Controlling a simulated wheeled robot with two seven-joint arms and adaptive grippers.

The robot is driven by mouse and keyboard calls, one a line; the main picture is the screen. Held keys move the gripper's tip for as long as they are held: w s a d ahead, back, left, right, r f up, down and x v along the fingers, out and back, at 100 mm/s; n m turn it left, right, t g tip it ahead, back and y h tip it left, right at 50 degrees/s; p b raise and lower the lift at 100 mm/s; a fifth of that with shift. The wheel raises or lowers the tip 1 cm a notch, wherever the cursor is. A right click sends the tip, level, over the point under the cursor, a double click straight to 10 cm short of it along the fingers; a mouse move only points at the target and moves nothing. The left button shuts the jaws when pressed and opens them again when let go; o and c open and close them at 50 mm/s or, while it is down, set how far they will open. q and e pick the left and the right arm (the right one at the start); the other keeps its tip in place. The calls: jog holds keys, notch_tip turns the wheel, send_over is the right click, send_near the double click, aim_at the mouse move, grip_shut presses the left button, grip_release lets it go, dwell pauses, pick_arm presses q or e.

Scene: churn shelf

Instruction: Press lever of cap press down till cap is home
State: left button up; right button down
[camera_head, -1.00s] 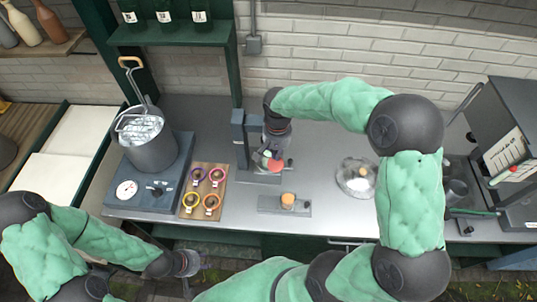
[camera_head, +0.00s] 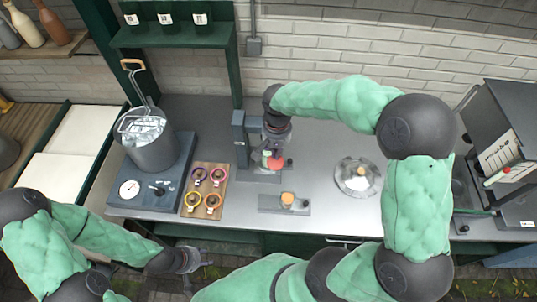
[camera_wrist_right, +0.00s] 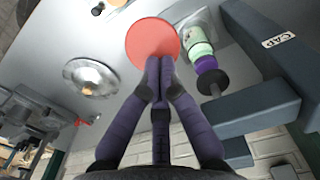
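The cap press (camera_head: 240,140) is a dark grey column on the bench, and its arm with a "CAP" label (camera_wrist_right: 278,40) shows in the right wrist view. A red disc-shaped part (camera_wrist_right: 151,38), probably the lever's knob, also shows in the head view (camera_head: 275,163). My right gripper (camera_wrist_right: 158,62) has its fingers together, and the tips overlap the red part; I cannot tell whether they touch it. A green, purple and black stack (camera_wrist_right: 205,65) sits beside the fingers. My left gripper (camera_head: 198,260) is low, in front of the bench.
A block with an orange cap-like piece (camera_head: 287,198) stands in front of the press. A glass lid (camera_head: 357,177) lies to the right. A wooden board with coloured rings (camera_head: 205,190) and a pot on a scale-like base (camera_head: 148,150) stand left. A dark machine (camera_head: 510,130) is far right.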

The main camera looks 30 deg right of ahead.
jog(key=shift+s+a+r+p, duration=0.15)
jog(key=shift+s+r+p, duration=0.2)
jog(key=shift+r, duration=0.3)
jog(key=shift+s+a+r+p, duration=0.1)
jog(key=shift+r+p, duration=0.3)
jog(key=shift+r, duration=0.2)
jog(key=shift+s+a+r+p, duration=0.15)
jog(key=shift+s+r+p, duration=0.2)
jog(key=shift+r, duration=0.3)
jog(key=shift+w, duration=0.1)
jog(key=shift+s+a+r+p, duration=0.1)
jog(key=shift+s+r+p, duration=0.05)
jog(key=shift+r+p, duration=0.65)
jog(key=shift+s+a+r+p, duration=0.1)
jog(key=shift+r+p, duration=0.4)
jog(key=shift+r, duration=0.6)
notch_tip(320, 180, up, 6)
jog(key=p, duration=0.4)
